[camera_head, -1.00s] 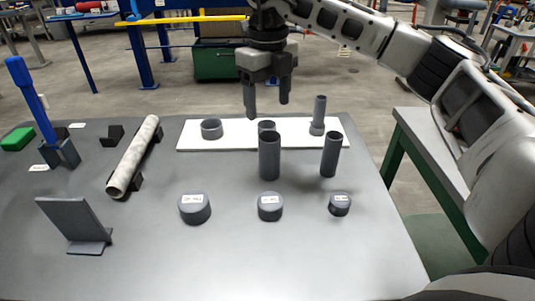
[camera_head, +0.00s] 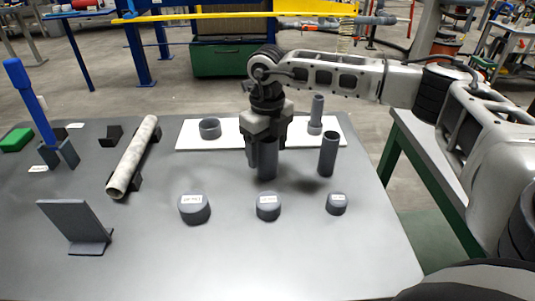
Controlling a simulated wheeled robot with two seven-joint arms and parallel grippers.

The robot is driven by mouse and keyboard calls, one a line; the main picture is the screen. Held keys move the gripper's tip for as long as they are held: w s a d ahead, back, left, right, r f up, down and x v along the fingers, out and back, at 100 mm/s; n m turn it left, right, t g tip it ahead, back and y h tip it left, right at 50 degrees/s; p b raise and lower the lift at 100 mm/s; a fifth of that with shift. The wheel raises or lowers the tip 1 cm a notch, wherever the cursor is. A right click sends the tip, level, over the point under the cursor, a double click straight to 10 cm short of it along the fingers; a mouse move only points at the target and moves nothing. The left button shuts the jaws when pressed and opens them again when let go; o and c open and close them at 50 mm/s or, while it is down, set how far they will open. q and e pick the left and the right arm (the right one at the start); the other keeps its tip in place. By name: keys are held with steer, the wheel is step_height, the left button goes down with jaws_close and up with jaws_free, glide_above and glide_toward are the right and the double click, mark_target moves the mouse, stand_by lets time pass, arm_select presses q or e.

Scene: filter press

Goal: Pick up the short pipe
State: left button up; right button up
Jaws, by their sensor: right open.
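A short, wide dark grey pipe (camera_head: 267,170) stands upright at the middle of the table, just in front of the white board. My right gripper (camera_head: 266,156) is lowered over it from above, with its open fingers at either side of the pipe's upper part. I cannot tell whether the fingers touch it. The gripper hides the board's middle fitting. A narrower grey pipe (camera_head: 328,154) stands upright to the right. My left gripper is not in view.
The white board (camera_head: 190,143) bears a low ring (camera_head: 210,128) and a thin upright pipe (camera_head: 316,115). Several labelled caps (camera_head: 194,209) stand in front. A long mottled pipe (camera_head: 133,158) lies on supports at left, near an angled plate (camera_head: 75,222).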

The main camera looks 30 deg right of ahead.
steer(key=c, duration=1.1)
steer(key=shift+r, duration=0.15)
